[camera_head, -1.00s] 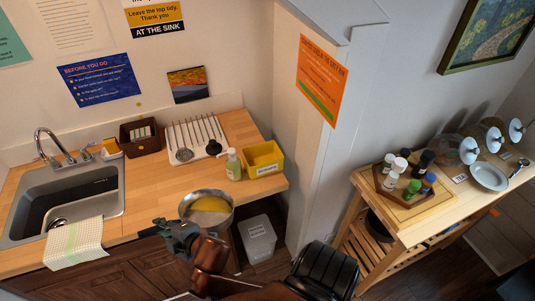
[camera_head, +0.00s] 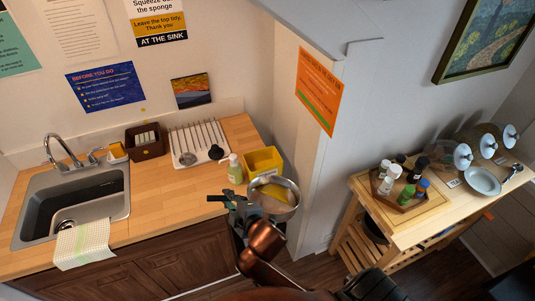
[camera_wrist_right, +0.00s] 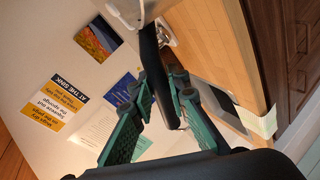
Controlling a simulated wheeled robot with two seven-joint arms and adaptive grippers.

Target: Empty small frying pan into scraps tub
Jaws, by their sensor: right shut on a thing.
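In the right wrist view the black handle (camera_wrist_right: 153,60) runs between the green fingers (camera_wrist_right: 160,112), and part of the pan shows at the top edge. The pan is in the air at the counter's right end, overlapping the front right of a yellow tub (camera_head: 262,158) in the picture. The tub stands on the counter; its label is hidden, so I cannot tell if it is the scraps tub. My left gripper is not in view.
A soap bottle (camera_head: 235,169) stands left of the yellow tub. A drying rack (camera_head: 199,142), a brown caddy (camera_head: 146,136) and the sink (camera_head: 72,205) lie farther left. A partition wall (camera_head: 300,150) rises right of the counter. A wooden trolley (camera_head: 405,225) with bottles stands beyond it.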

